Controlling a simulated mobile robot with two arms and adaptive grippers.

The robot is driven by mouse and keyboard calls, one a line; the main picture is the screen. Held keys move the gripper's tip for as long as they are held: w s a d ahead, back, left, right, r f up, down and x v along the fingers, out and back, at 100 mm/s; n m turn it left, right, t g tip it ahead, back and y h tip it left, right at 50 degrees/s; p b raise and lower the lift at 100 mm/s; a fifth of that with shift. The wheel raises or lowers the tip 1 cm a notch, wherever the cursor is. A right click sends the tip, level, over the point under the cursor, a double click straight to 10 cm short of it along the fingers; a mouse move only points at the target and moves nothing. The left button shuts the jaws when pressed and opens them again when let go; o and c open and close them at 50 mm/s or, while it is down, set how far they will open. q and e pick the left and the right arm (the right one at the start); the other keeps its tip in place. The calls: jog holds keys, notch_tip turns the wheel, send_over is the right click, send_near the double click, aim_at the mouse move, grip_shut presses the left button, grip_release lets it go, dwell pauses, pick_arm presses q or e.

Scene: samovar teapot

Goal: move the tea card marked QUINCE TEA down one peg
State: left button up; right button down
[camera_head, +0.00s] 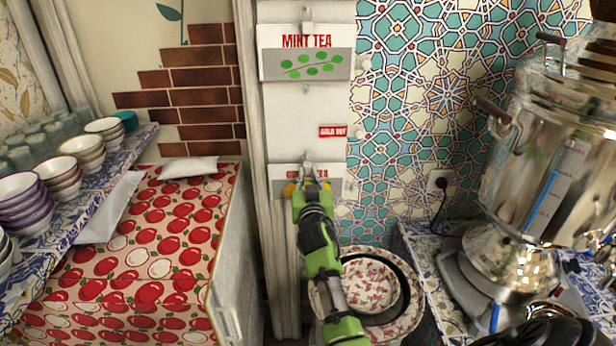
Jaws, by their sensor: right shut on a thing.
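The tea card (279,171) hangs low on the white board (290,115), below the MINT TEA card. It is white above and grey below, with a line of red letters. The gripper covers part of the letters, so I cannot read them fully. My right gripper (307,179) reaches up from below in front of this card and is shut on it. Whether the card still touches its peg is hidden. My left gripper is not in view.
The MINT TEA card (306,52) hangs at the top of the board. A small red SOLD OUT tag (333,131) is between the cards. The samovar (525,190) stands at right, stacked bowls (28,205) at left, and patterned plates (372,285) below right.

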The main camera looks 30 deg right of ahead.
jog(key=c, duration=1.8)
grip_release()
jog(key=shift+c, duration=0.2)
